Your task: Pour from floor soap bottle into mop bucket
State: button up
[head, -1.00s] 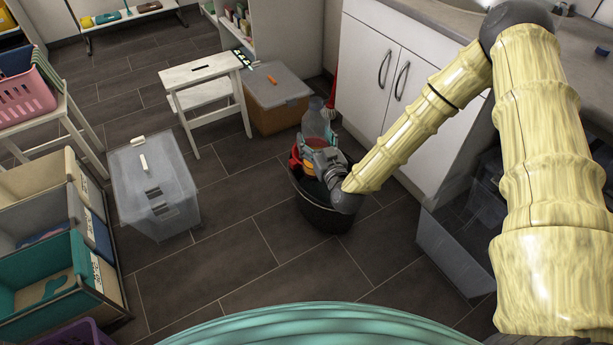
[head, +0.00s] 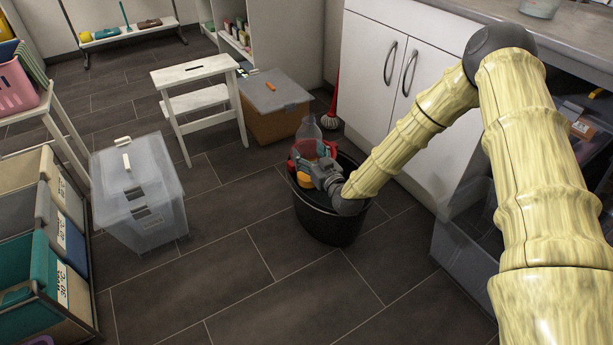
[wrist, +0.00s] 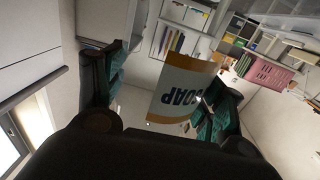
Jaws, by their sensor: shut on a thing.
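A black mop bucket (head: 330,222) stands on the tiled floor in the middle of the head view. My gripper (head: 316,168) is over the bucket's opening, with my arm reaching in from the right. It is shut on the floor soap bottle, whose clear part (head: 309,129) shows above and behind the gripper. Red and orange parts show around the gripper at the bucket; which belong to the bottle I cannot tell. In the wrist view the bottle's white and orange SOAP label (wrist: 180,95) lies between the fingers, its lettering upside down. The bottle's mouth and any stream are not made out.
A brown box with a grey lid (head: 274,103) and a white step stool (head: 196,74) stand behind the bucket. A red mop (head: 332,112) leans by the white cabinet (head: 385,75). A clear bin (head: 140,195) is left. Floor before the bucket is free.

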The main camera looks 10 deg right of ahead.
jog(key=w+f+y+b, duration=0.1)
jog(key=w+f+b, duration=0.3)
jog(key=f+b, duration=0.4)
jog(key=shift+w+d+f+n, duration=0.15)
jog(key=shift+w+f+n, duration=0.05)
jog(key=shift+f+n, duration=0.15)
jog(key=shift+r, duration=0.15)
